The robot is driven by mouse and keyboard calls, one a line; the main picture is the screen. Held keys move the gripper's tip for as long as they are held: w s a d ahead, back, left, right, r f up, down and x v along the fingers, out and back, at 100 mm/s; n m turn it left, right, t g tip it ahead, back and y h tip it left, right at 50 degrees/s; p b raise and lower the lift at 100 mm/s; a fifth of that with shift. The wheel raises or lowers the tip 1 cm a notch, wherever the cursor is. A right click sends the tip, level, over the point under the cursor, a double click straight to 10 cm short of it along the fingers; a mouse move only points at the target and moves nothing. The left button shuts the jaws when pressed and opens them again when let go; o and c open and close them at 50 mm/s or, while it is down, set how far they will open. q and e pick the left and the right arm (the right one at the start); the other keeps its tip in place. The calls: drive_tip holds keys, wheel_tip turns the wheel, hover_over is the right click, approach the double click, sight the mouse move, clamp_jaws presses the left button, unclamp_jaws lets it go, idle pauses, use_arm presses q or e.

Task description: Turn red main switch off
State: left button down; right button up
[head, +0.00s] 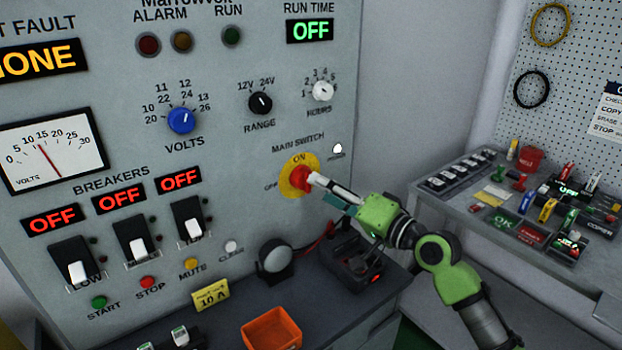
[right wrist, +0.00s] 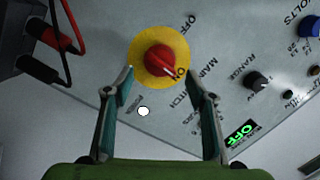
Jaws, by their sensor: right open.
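The main switch is a red knob (head: 301,180) on a round yellow plate (head: 289,186), on the grey panel right of the breakers. In the right wrist view the red knob (right wrist: 157,59) has a white mark that points at the ON label; OFF is at the other side of the yellow plate (right wrist: 143,79). My right gripper (head: 318,183) is at the knob, coming from the right. In the right wrist view its open fingers (right wrist: 160,80) point at the plate, with the knob just beyond the tips and nothing held. My left gripper is not in view.
The black range knob (head: 260,103), white hours knob (head: 321,91) and blue volts knob (head: 181,121) are above the switch. A black box with leads (head: 350,258) and an orange bin (head: 271,329) stand on the bench below. A cluttered side table (head: 465,190) is at right.

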sight(305, 179)
drive_tip(key=shift+x, duration=2.5)
drive_tip(key=c, duration=1)
